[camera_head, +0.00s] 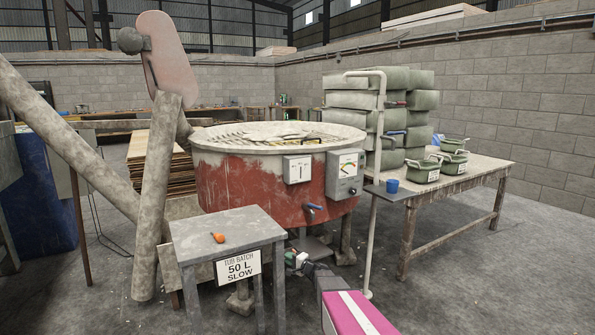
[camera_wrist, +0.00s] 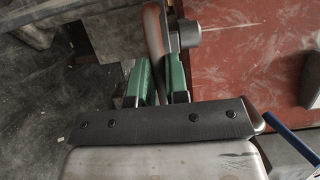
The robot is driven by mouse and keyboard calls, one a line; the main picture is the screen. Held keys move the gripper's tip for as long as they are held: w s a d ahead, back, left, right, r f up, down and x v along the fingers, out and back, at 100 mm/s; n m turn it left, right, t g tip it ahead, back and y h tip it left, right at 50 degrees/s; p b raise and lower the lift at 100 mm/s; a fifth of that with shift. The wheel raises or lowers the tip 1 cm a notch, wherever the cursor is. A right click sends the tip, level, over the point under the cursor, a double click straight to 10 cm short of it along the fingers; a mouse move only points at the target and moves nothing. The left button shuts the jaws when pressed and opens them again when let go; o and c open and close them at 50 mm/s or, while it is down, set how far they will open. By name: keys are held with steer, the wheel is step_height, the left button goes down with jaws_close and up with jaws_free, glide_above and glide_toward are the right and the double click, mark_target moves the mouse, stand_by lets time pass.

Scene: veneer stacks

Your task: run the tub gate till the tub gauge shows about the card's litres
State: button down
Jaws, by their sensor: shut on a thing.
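The red tub (camera_head: 235,180) has a pale, worn rim. Two grey boxes are on its front: a white-faced gauge (camera_head: 297,169) with a dark vertical mark, and a coloured dial box (camera_head: 345,168); I cannot read either value. The card (camera_head: 238,268) reads "TUB BATCH 50 L SLOW". My gripper (camera_head: 297,260) is low below the tub's front. In the wrist view its green fingers (camera_wrist: 160,85) are shut on a curved grey and orange-brown handle (camera_wrist: 153,30), beside a round metal pivot (camera_wrist: 187,34) at the red tub wall. The handle's grip end is partly hidden between the fingers.
A blue-handled valve (camera_head: 312,208) is on the tub front. A grey stand (camera_head: 215,228) with an orange knob is left of my arm. A bench (camera_head: 475,178) with green tubs and a blue cup (camera_head: 392,185) is right. A white pipe (camera_head: 372,235) stands between.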

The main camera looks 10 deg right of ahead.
steer(key=shift+w, duration=0.15)
steer(key=w, duration=0.1)
steer(key=w+a, duration=0.1)
steer(key=w, duration=0.3)
steer(key=shift+a+f, duration=0.1)
steer(key=shift+a, duration=0.2)
steer(key=c, duration=1.5)
jaws_free()
steer(key=shift+w+a, duration=0.1)
steer(key=shift+w, duration=0.1)
steer(key=shift+c, duration=0.2)
steer(key=o, duration=0.4)
steer(key=shift+s, duration=0.1)
steer(key=shift+s, duration=0.1)
steer(key=v, duration=0.7)
